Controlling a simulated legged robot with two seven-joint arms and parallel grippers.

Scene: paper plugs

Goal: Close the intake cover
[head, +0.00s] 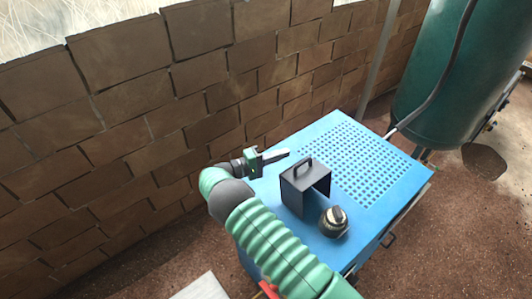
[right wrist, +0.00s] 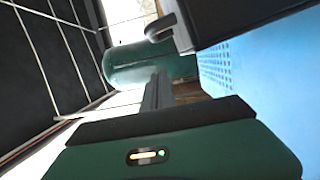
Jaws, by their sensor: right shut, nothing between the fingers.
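The intake cover seems to be the dark grey, box-like hood (head: 293,196) with a handle on top, on the blue cabinet (head: 345,247). One side of it gapes toward the lower right. A round metal fitting with a dark knob (head: 334,221) sits just in front of that side. My right gripper (head: 286,153) is shut and empty, beyond the hood near the cabinet's wall-side edge, apart from the hood. In the right wrist view the shut fingers (right wrist: 158,92) point away, with the hood (right wrist: 225,16) and its handle (right wrist: 160,27) above right. My left gripper is not in view.
A perforated panel (head: 372,158) covers the cabinet top behind the hood. A brick wall (head: 150,110) runs along the left and back. A green tank (head: 440,80) with a dark hose stands at the back right. Brown ground (head: 455,235) is open at the right.

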